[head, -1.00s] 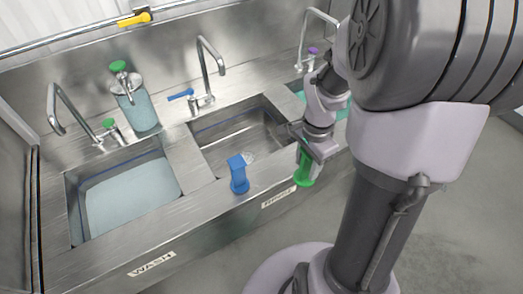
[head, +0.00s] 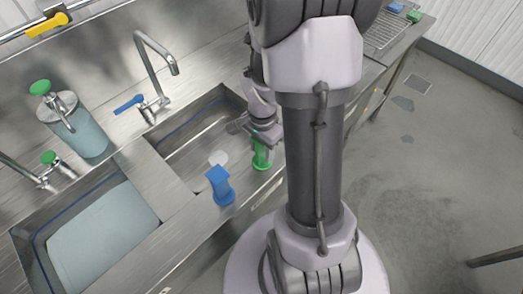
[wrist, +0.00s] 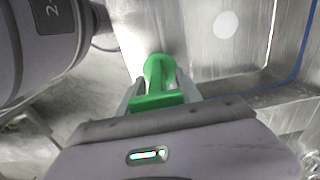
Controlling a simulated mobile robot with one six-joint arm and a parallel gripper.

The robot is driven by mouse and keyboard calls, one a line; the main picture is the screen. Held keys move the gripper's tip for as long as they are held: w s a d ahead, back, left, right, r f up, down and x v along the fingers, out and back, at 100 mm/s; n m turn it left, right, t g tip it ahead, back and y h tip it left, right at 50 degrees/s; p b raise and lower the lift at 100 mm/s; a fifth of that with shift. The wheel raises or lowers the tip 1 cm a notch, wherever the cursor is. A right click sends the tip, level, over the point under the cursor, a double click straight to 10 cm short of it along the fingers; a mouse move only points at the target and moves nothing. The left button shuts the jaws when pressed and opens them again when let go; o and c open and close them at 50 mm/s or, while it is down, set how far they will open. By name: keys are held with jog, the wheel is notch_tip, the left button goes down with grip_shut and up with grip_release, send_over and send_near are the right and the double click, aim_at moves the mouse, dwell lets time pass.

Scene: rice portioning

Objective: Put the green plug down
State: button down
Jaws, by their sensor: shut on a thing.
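The green plug (head: 261,156) is upright at the front rim of the middle sink (head: 190,150), to the right of the blue plug (head: 220,184). My gripper (wrist: 157,92) is shut on the green plug; in the wrist view its two fingers stand on either side of the plug's green top (wrist: 158,72). In the head view my gripper (head: 263,135) is partly hidden by my own arm. The plug's base seems close to the steel rim, but I cannot tell whether it touches.
The left sink (head: 100,225) holds cloudy water. A soap dispenser (head: 78,125) and a faucet with a blue lever (head: 130,104) stand behind the sinks. A wire rack (head: 390,35) is at the far right. The steel divider (head: 155,180) between the sinks is clear.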

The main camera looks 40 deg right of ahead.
jog(key=c, duration=0.8)
grip_release()
jog(key=shift+f, duration=0.1)
